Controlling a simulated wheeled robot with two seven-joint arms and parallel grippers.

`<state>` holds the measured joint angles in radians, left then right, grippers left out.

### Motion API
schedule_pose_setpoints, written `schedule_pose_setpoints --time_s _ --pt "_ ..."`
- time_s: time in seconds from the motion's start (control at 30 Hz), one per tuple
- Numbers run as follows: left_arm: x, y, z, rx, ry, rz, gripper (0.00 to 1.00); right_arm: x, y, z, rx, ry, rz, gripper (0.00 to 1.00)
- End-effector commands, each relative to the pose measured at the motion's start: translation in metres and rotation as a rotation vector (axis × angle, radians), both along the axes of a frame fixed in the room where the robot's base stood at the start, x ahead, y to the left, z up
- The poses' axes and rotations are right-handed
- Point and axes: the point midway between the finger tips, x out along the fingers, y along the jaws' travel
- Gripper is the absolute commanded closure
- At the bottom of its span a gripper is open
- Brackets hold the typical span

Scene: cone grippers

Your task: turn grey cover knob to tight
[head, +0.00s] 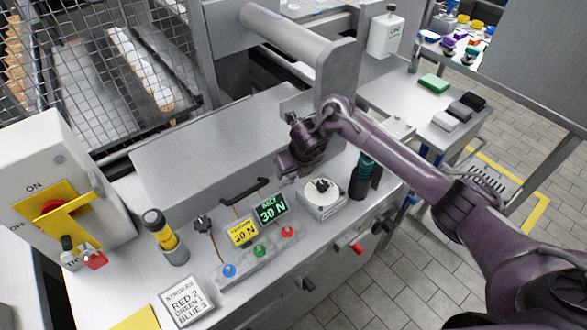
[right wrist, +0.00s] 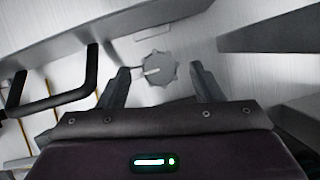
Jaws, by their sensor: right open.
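The grey cover knob (right wrist: 158,70) shows in the right wrist view as a lobed grey disc with a pale pointer mark aimed to the left. It sits on a pale metal face. My right gripper (right wrist: 160,76) is open, with one dark finger on each side of the knob in the picture. Gaps show between the knob and both fingers; I cannot tell how deep the tips reach. In the head view my right gripper (head: 287,166) is at the front of the grey metal cover (head: 200,135) and hides the knob. My left gripper is not in view.
A black bar handle (head: 245,191) is left of the gripper, also close in the right wrist view (right wrist: 55,102). A white dial unit (head: 322,198), dark green-topped cylinder (head: 362,178), two force displays (head: 271,208) and coloured buttons (head: 259,250) stand on the bench below.

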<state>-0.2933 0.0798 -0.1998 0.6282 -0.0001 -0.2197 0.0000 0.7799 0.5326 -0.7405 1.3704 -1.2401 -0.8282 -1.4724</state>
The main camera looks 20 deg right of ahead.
Motion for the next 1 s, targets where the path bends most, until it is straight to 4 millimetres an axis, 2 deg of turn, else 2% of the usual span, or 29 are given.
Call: schedule_pose_setpoints --time_s 0.07,0.2,0.53,0.77,1.0 --pt "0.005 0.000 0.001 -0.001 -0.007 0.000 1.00 0.000 0.000 -0.001 0.000 0.000 0.000 0.41" --pt "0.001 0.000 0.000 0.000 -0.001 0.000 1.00 0.000 0.000 0.000 0.000 0.000 0.000 0.42" --pt "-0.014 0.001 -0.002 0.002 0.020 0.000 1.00 0.000 0.000 0.000 0.000 0.000 0.000 0.85" --pt "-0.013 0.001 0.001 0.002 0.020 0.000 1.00 0.000 0.000 0.001 0.000 0.000 -0.016 0.85" --pt "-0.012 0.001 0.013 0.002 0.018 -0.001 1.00 0.000 0.002 0.004 -0.001 0.000 -0.118 0.85"
